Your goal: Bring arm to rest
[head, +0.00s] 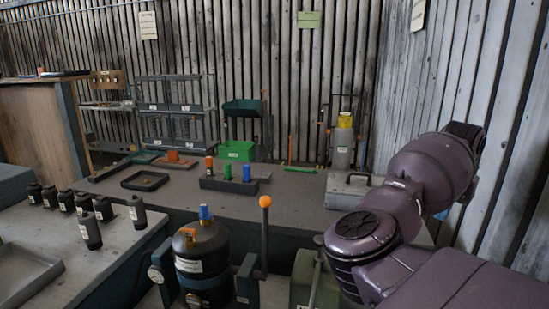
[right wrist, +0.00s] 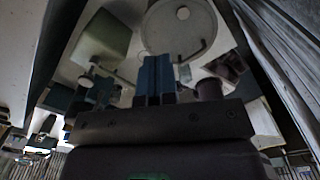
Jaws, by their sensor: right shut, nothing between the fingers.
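My right arm (head: 430,170) comes in from the right in the head view, bent, its purple links raised in front of the right end of the bench and the wall. My right gripper (right wrist: 157,78) shows in the right wrist view with its two blue fingers closed together and nothing between them. Its fingertips cannot be made out in the head view. My left arm and left gripper are not in view.
A black tank (head: 203,262) with a blue cap stands in front, beside an orange-knobbed lever (head: 265,202). A grey toolbox (head: 345,190) sits close to my right arm. Several black bottles (head: 90,230) stand at left. A green bin (head: 236,151) is at the back.

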